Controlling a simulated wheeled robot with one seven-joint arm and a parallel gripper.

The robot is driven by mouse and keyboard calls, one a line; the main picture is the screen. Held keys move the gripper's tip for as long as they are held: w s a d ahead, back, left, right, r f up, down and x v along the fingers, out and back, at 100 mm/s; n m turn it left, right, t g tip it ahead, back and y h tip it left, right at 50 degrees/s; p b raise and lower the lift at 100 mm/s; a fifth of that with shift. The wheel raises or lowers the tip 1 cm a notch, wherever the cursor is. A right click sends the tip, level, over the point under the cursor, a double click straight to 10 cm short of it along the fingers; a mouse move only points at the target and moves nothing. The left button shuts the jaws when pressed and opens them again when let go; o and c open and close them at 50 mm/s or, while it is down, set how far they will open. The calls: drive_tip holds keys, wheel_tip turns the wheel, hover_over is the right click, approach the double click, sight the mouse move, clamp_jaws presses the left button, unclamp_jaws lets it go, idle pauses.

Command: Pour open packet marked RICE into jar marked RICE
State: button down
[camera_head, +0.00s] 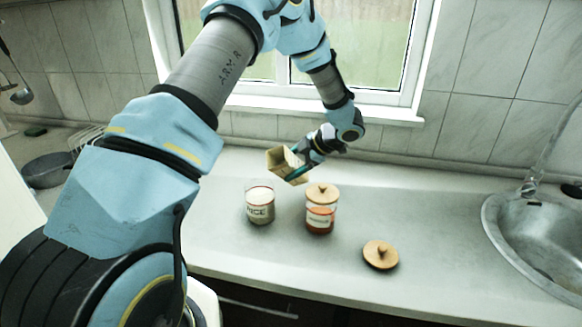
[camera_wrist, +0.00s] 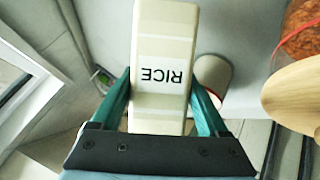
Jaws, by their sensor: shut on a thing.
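My gripper (camera_head: 303,160) is shut on a cream packet (camera_head: 283,162), holding it tilted above the counter, up and to the right of the RICE jar. In the wrist view the packet (camera_wrist: 163,28) lies between the fingers (camera_wrist: 160,98) and bears the word RICE, upside down. The glass jar marked RICE (camera_head: 260,209) stands upright on the counter without a lid. It has a reddish rim and pale contents. A round pale shape, likely this jar (camera_wrist: 214,72), is partly hidden behind the packet in the wrist view. I see no grains falling.
A second jar (camera_head: 320,222) with orange-red contents and a wooden lid (camera_head: 322,194) stands right of the RICE jar. A loose wooden lid (camera_head: 381,255) lies on the counter in front. A sink (camera_head: 540,250) is at right, a dark pan (camera_head: 47,170) at far left.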

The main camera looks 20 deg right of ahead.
sight(289, 155)
drive_tip(key=shift+r+n+t+h+b, duration=0.45)
drive_tip(key=shift+r+h+b, duration=0.25)
drive_tip(key=shift+r+h, duration=0.3)
idle(0.4)
drive_tip(key=shift+f+n+t+h+b, duration=0.15)
drive_tip(key=shift+n+t+h+b, duration=0.35)
drive_tip(key=shift+b, duration=1.15)
idle(0.9)
drive_tip(key=shift+a+r+h+b, duration=0.1)
drive_tip(key=shift+r+h+b, duration=0.55)
drive_tip(key=shift+b, duration=0.8)
idle(0.8)
drive_tip(key=shift+s+a+r+n+t+h+b, duration=0.3)
drive_tip(key=shift+a+t+h+b, duration=0.2)
drive_tip(key=shift+b, duration=0.75)
idle(0.6)
